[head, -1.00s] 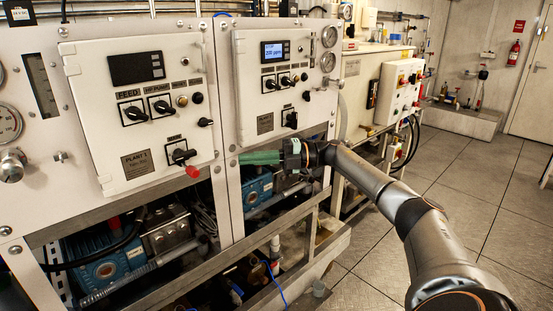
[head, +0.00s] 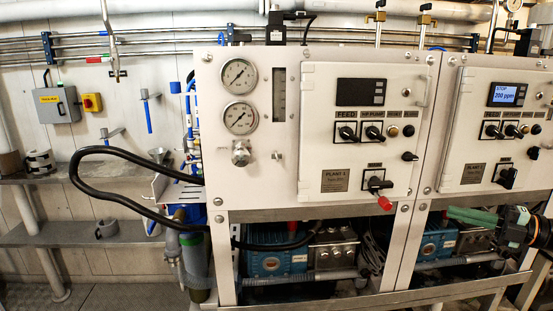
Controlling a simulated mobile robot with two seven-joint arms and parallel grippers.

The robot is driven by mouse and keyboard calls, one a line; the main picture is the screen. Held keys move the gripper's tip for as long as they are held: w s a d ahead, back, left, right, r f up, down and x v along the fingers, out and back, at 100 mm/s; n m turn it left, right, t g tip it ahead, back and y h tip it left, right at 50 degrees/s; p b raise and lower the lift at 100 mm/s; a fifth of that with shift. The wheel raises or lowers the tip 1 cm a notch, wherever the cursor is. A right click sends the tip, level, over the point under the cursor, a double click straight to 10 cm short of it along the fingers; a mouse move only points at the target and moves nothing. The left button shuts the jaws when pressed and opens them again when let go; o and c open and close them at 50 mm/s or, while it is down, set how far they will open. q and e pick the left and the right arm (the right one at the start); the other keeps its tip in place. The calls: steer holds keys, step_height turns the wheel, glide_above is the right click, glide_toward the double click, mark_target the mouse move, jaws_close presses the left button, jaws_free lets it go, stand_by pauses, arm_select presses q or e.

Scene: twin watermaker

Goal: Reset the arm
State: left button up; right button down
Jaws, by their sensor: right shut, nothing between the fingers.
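My right gripper (head: 452,212) comes in from the right edge of the head view. Its green fingers are shut with nothing between them and point left. They show in front of the lower frame, below the right-hand panel (head: 468,135) and close to the upright between the two panels. I cannot tell whether the fingertips touch anything. Most of my right arm is cut off by the right edge of the picture. My left gripper is not in view.
Blue pumps (head: 270,263) sit in the frame below. A black hose (head: 95,152) loops out on the left, before shelves (head: 90,234). Two gauges (head: 239,117) are left of the panel.

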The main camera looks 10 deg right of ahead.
steer(key=w+a+f+m+t+h+p, duration=0.1)
steer(key=a+f+m+t+h+p, duration=0.25)
steer(key=a+f+m, duration=1.3)
steer(key=s+a+f+m+g+h+p, duration=0.1)
steer(key=s+a+f+m+g+h, duration=0.1)
steer(key=s+a+f, duration=0.3)
steer(key=s+a+f+m+g+h+p, duration=0.1)
steer(key=s+a+f+m+h, duration=0.2)
steer(key=s, duration=0.9)
steer(key=s+a+f+m+g+h, duration=0.2)
steer(key=s+a+f+m+h, duration=0.1)
steer(key=s+a+f, duration=0.5)
step_height(320, 180, down, 2)
steer(key=shift+s+a+f+m+g+p, duration=0.1)
steer(key=shift+s+a+m+g+p, duration=0.1)
steer(key=shift+s+m+g+p, duration=0.3)
